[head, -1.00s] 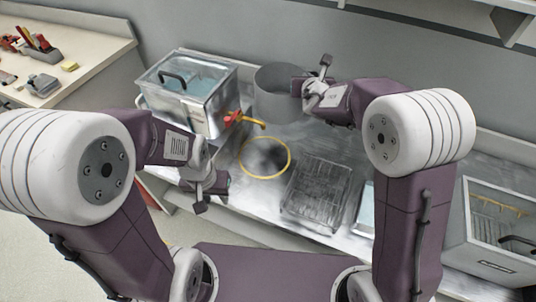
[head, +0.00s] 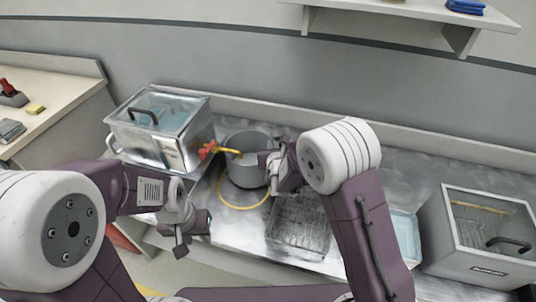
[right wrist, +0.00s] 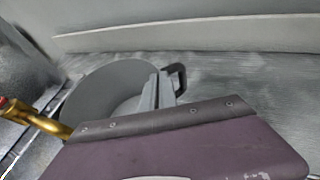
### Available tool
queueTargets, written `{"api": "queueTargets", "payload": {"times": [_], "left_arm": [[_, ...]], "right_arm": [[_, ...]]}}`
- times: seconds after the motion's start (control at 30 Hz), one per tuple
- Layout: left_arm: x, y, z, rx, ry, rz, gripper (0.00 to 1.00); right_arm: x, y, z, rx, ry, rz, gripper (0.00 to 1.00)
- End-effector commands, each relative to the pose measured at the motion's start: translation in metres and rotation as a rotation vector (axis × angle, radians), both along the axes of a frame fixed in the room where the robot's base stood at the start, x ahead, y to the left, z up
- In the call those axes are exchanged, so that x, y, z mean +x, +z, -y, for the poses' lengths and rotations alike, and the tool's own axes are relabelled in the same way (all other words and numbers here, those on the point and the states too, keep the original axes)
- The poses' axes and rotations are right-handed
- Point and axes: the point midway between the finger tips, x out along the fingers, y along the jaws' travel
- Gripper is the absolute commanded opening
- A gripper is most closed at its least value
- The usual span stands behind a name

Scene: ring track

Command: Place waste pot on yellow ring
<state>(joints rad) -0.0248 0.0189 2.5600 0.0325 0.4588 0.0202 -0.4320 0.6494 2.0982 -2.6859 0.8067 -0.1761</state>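The waste pot (head: 246,168), a grey open cylinder, is over the rear part of the yellow ring (head: 243,208). The ring's front arc shows on the bench in front of the pot; its rear is hidden. I cannot tell whether the pot's base touches the bench. My right gripper (head: 270,165) is at the pot's right side, shut on its rim. In the right wrist view the pot (right wrist: 98,92) is beside the fingers (right wrist: 155,92), near a black handle. My left gripper (head: 191,232) is empty at the bench's front edge, its fingers apart.
A dark wire rack (head: 297,225) lies right of the ring. A grey lidded box (head: 480,238) stands at far right.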

Motion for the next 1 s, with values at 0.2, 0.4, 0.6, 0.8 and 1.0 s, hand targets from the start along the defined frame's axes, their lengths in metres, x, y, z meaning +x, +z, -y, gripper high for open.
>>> {"api": "queueTargets", "payload": {"times": [0.2,0.4,0.6,0.8,1.0], "left_arm": [[0.000,0.003,0.000,0.000,0.000,0.000,0.36],[0.000,0.003,0.000,0.000,0.000,0.000,0.36],[0.000,-0.002,0.000,0.000,0.000,0.000,0.36],[0.000,0.000,0.000,0.000,0.000,0.000,0.36],[0.000,0.001,0.000,0.000,0.000,0.000,0.36]], "right_arm": [[-0.031,-0.007,-0.016,-0.003,0.001,-0.002,0.00],[-0.030,-0.011,-0.015,0.000,0.001,0.001,0.00],[-0.030,-0.015,-0.015,0.000,0.001,0.001,0.00],[-0.030,-0.014,-0.015,-0.001,0.001,-0.001,0.24],[-0.030,-0.013,-0.015,-0.001,0.001,-0.001,0.24]]}}
